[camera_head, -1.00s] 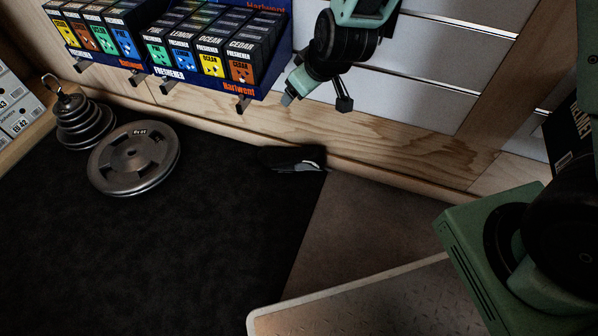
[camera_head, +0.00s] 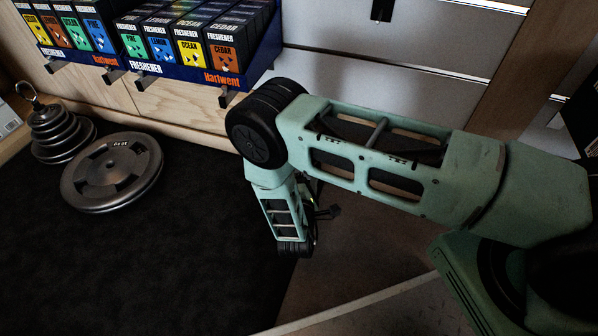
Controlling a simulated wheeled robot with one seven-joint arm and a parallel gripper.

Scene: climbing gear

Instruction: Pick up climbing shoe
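The climbing shoe is not visible now. In the earlier view a dark, low shoe-like object lies on the floor at the foot of the wooden wall, and my arm now covers that place. My green arm reaches in from the right and bends down at a black joint. My gripper (camera_head: 325,212) is mostly hidden behind the lower arm link. Only a small dark part sticks out to the right of it, low over the floor. I cannot see the fingertips or whether they hold anything.
A large weight plate (camera_head: 112,172) lies on the black mat (camera_head: 150,270) at left, beside a stack of smaller weights (camera_head: 58,135). A blue rack of freshener boxes (camera_head: 185,72) hangs on the wall above. The mat in front is clear.

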